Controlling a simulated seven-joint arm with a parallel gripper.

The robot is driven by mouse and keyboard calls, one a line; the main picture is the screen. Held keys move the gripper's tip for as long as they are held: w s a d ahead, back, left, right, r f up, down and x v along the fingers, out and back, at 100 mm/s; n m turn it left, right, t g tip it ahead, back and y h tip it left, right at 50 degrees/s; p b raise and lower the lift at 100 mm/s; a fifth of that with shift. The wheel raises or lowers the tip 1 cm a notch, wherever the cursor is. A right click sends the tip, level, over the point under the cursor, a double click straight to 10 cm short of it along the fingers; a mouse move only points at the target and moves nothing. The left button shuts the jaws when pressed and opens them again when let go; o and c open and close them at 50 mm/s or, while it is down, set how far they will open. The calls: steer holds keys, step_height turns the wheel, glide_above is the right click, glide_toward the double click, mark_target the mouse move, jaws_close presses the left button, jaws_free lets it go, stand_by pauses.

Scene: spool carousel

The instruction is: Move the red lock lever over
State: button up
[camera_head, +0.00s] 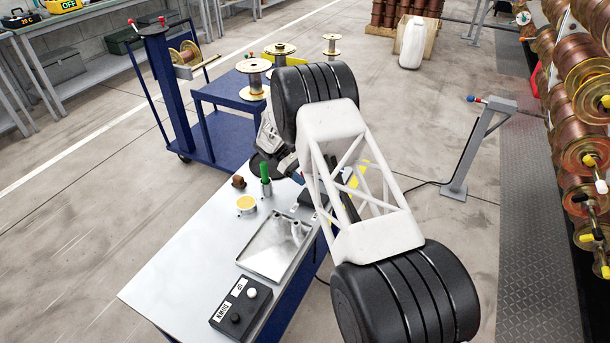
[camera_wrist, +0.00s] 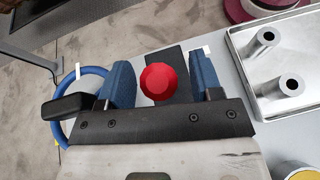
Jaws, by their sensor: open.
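The red knob (camera_wrist: 158,84) of the lock lever shows from above in the wrist view, over a dark plate (camera_wrist: 166,62). My gripper (camera_wrist: 161,70) is open, with one blue finger pad on each side of the knob. A gap shows on both sides, narrower on the left, and no contact is visible. I cannot tell how far the knob is below the fingertips. The lever's arm is hidden under the knob. In the head view my own arm covers the lever, and the red knob is not visible there.
On the bench (camera_head: 170,282) are a metal tray (camera_head: 264,262) with two pegs, a black button box (camera_head: 228,318), a yellow-topped round piece (camera_head: 246,204) and a green-handled tool (camera_head: 265,172). A blue ring (camera_wrist: 67,74) is left of the fingers. A blue cart (camera_head: 228,97) with spools stands behind.

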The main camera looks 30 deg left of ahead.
steer(key=shift+a, duration=0.1)
steer(key=v, duration=0.7)
steer(key=shift+a+r, duration=0.2)
steer(key=shift+a, duration=0.05)
